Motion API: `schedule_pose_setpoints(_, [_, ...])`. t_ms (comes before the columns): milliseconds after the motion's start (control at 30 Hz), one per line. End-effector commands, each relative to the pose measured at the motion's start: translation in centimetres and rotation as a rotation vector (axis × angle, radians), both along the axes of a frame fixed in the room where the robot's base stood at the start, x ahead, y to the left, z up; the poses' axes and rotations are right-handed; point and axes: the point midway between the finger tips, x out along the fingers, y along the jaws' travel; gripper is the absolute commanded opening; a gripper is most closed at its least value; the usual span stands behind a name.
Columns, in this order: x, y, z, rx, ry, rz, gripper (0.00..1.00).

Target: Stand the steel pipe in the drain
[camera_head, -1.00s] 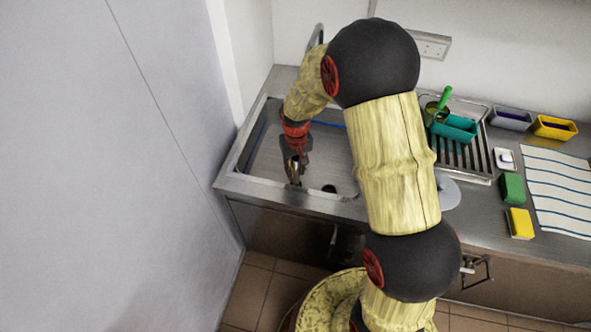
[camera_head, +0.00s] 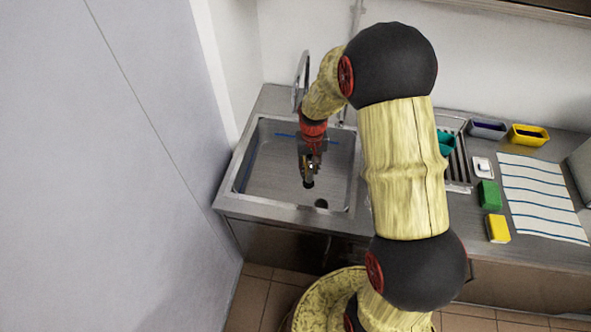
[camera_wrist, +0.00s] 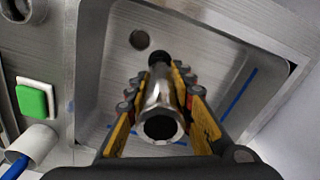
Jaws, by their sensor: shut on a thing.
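My gripper (camera_head: 309,170) is over the sink basin (camera_head: 262,178) and shut on the steel pipe (camera_head: 308,184). In the wrist view the gripper's fingers (camera_wrist: 160,90) close on both sides of the shiny hollow pipe (camera_wrist: 158,103). Its open near end faces the camera, and its far end is dark. The round dark drain (camera_head: 321,203) is in the basin floor, a little right of and below the pipe in the head view. In the wrist view the drain (camera_wrist: 139,40) shows just left of and above the pipe's far end, apart from it in the picture. The exact height gap cannot be told.
A tap (camera_head: 301,80) rises behind the basin. Right of it are a green sponge (camera_head: 490,195), a yellow sponge (camera_head: 498,229), a striped cloth (camera_head: 540,196) and small tubs (camera_head: 528,135). A tall pale panel (camera_head: 130,170) stands close on the left.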

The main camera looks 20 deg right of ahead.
Motion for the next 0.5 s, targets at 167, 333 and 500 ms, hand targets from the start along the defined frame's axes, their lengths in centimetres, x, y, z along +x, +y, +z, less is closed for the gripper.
schedule_pose_setpoints(167, [-1.2, -2.8, 3.9, 0.002, 0.0, -0.141, 0.03])
schedule_pose_setpoints(333, [-2.2, -4.7, 5.7, 0.004, 0.002, -0.296, 0.03])
schedule_pose_setpoints(500, [-2.6, -5.0, 5.0, 0.007, 0.009, -0.486, 0.03])
